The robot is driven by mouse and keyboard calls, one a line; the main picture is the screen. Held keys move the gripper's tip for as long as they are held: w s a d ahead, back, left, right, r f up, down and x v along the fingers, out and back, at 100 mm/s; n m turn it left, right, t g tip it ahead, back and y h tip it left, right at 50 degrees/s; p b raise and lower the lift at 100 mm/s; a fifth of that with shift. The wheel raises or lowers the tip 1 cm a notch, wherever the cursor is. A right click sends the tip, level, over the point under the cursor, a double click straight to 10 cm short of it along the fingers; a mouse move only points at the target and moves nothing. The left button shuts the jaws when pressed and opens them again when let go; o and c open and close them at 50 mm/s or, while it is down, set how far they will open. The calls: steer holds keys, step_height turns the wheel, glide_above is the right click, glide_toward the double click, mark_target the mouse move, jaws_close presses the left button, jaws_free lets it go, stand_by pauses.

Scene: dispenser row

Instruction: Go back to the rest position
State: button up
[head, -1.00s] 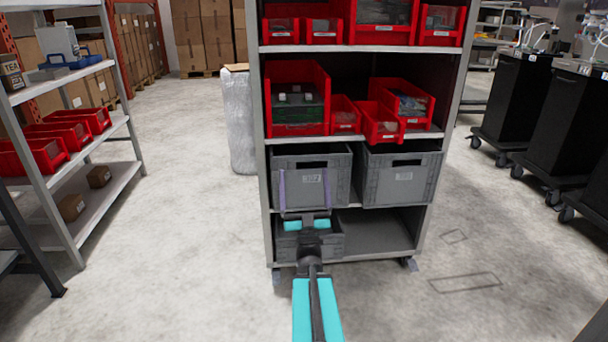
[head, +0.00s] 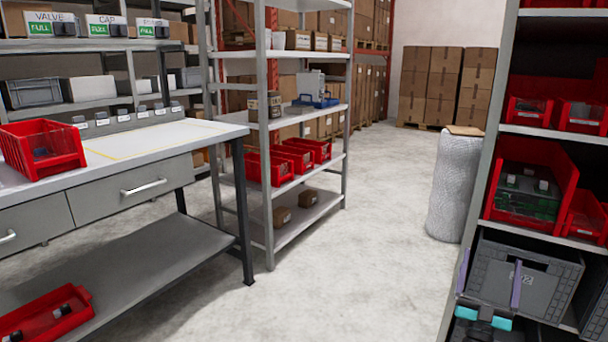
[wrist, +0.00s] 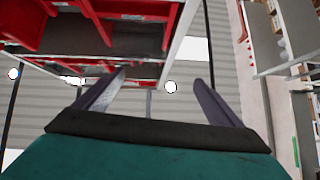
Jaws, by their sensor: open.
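My gripper (head: 491,262) is low at the right of the head view, in front of the grey crate (head: 512,277) on the shelf unit. Its two purple-grey fingers point up and stand apart. In the wrist view the open gripper (wrist: 160,77) has nothing between its fingers. The wrist camera looks steeply upward past the red bins (wrist: 105,12) and a shelf edge to the ceiling. I cannot tell whether the gripper touches the crate. Most of my arm is outside the head view.
A workbench (head: 200,135) with a red bin (head: 42,150) stands at the left. Behind it is an open metal rack (head: 285,130). A white wrapped roll (head: 453,190) stands beside the shelf unit (head: 487,135). The floor (head: 365,230) between rack and shelf unit is clear.

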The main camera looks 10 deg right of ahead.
steer(key=w+a+f+n+y+p, duration=0.1)
steer(key=w+a+n+y+p, duration=0.2)
steer(key=w+a+y+p, duration=0.95)
steer(key=w+a+f+n+g+y+p, duration=0.25)
steer(key=a+f+p, duration=0.25)
steer(key=a+f, duration=0.45)
steer(key=w+a+f+n+g+y+p, duration=0.15)
steer(key=a+f+g+p, duration=0.35)
steer(key=a, duration=0.8)
steer(key=s+a+f+g+y+p, duration=0.2)
steer(key=s+a+f+g+p, duration=0.5)
steer(key=s+f, duration=0.75)
steer(key=s+a+g+b, duration=0.1)
steer(key=s+g, duration=0.5)
steer(key=s, duration=0.6)
steer(key=s+a+f+n+g+b, duration=0.1)
steer(key=s+g, duration=0.5)
steer(key=s, duration=0.6)
steer(key=shift+a+f, duration=0.3)
steer(key=shift+a, duration=0.35)
